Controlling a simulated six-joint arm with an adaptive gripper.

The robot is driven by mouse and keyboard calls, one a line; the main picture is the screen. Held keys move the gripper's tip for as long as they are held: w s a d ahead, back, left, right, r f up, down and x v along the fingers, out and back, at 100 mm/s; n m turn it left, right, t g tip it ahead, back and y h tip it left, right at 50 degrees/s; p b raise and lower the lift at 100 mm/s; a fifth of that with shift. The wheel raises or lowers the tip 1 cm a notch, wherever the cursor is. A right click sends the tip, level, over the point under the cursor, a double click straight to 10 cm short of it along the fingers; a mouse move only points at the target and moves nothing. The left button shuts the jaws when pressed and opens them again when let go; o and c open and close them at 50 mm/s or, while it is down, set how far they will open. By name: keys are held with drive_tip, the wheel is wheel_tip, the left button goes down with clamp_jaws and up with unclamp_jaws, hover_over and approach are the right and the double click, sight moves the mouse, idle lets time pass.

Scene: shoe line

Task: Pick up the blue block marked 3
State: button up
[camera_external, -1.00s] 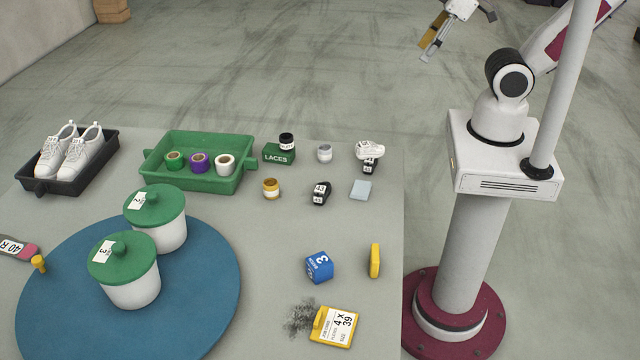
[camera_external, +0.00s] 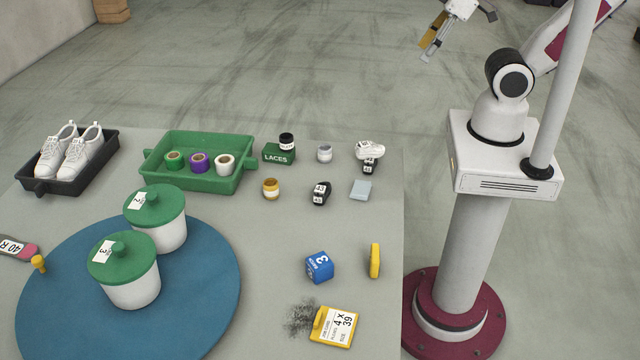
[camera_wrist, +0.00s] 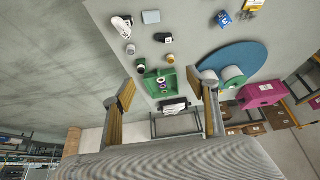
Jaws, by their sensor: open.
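The blue block marked 3 (camera_external: 319,267) sits on the grey table, right of the round blue mat and left of an upright yellow piece. Its 3 faces up and to the right side. In the wrist view the blue block (camera_wrist: 223,18) shows small near the top edge. My gripper (camera_external: 436,40) is high at the top of the outside view, beyond the table and far from the block. In the wrist view my gripper (camera_wrist: 165,100) has its two fingers wide apart with nothing between them.
A yellow tag card (camera_external: 334,327) lies in front of the block, beside a dark smudge. The yellow piece (camera_external: 375,261) stands near the table's right edge. Two green-lidded pots stand on the blue mat (camera_external: 210,310). A green tray (camera_external: 245,180) and small jars are farther back.

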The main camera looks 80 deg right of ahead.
drive_tip(key=w+a+f+n+t+y, duration=0.1)
drive_tip(key=w+a+f, duration=0.2)
drive_tip(key=w, duration=0.6)
drive_tip(key=w+a+f+n+t, duration=0.1)
drive_tip(key=w+a+f, duration=0.25)
drive_tip(key=w, duration=0.55)
drive_tip(key=w+a+f+n+t+y, duration=0.1)
drive_tip(key=w+a+f+n+y, duration=0.1)
drive_tip(key=w+a+f, duration=0.75)
drive_tip(key=a+f+t+y, duration=0.1)
drive_tip(key=a+f, duration=0.4)
drive_tip(key=f, duration=0.3)
drive_tip(key=s+a+f+n+y, duration=0.1)
drive_tip(key=s+a+f, duration=0.1)
drive_tip(key=f, duration=0.4)
drive_tip(key=s+a+f+n+y, duration=0.1)
drive_tip(key=s+a+f, duration=0.2)
drive_tip(key=f, duration=0.3)
drive_tip(key=s+a+f+n+t+y, duration=0.1)
drive_tip(key=s+a+f+y, duration=0.1)
drive_tip(key=s+f, duration=0.3)
drive_tip(key=shift+a+f, duration=0.45)
drive_tip(key=shift+a, duration=0.1)
drive_tip(key=shift+s+f+n, duration=0.3)
drive_tip(key=shift+s+f, duration=0.1)
drive_tip(key=shift+s, duration=0.15)
drive_tip(key=shift+a, duration=0.1)
